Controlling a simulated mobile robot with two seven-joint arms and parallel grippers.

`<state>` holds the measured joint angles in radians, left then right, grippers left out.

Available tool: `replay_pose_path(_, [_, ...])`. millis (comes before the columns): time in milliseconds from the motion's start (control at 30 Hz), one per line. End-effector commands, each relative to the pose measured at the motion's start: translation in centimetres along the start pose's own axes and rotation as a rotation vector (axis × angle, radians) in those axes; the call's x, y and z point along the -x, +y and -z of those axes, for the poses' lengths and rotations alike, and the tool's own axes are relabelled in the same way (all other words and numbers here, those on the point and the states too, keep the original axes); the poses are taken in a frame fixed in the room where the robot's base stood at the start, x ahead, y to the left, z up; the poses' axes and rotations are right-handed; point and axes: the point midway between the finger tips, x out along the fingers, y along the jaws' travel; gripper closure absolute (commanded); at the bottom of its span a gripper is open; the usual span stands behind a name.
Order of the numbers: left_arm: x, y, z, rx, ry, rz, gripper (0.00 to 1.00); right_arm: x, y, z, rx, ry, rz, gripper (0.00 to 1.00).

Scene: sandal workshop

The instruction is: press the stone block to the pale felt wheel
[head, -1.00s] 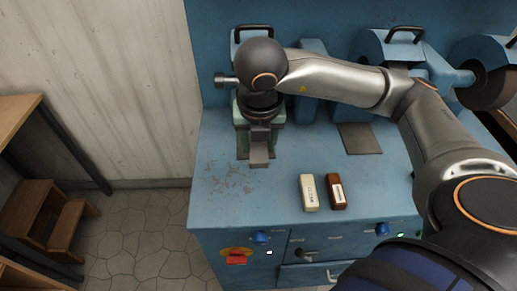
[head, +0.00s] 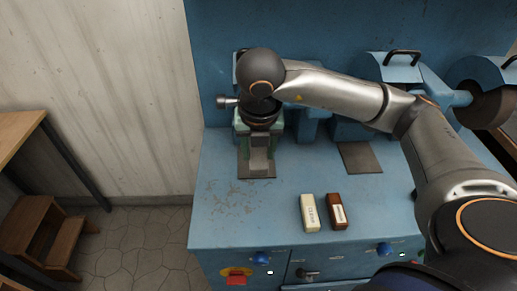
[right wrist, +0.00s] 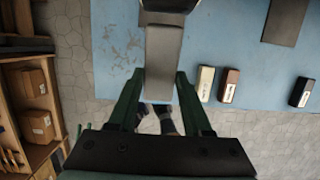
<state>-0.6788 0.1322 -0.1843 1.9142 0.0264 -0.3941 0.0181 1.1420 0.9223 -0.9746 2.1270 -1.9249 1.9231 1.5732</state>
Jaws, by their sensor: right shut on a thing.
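A grey stone block (head: 259,160) is held in my right gripper (head: 260,140), over a dark plate at the left of the blue bench. In the right wrist view the grey block (right wrist: 162,55) sits between the two green fingers of the right gripper (right wrist: 159,76), which are shut on it. Its far end reaches towards a dark part at the top edge of that view. I cannot make out the pale felt wheel; my right arm covers the machine behind the block in the head view. Contact cannot be seen. My left gripper is not in view.
A cream bar (head: 309,212) and a brown bar (head: 337,211) lie on the blue bench (head: 270,205) to the right. A dark plate (head: 360,157) and blue machine housings stand behind. A wooden step stool (head: 45,235) stands on the floor at left.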

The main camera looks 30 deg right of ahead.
Motion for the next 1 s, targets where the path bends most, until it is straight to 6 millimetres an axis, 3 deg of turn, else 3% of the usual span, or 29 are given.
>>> replay_pose_path(1000, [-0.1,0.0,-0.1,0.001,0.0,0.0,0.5,0.1,0.1,-1.3,0.0,-0.002,-0.001,1.0])
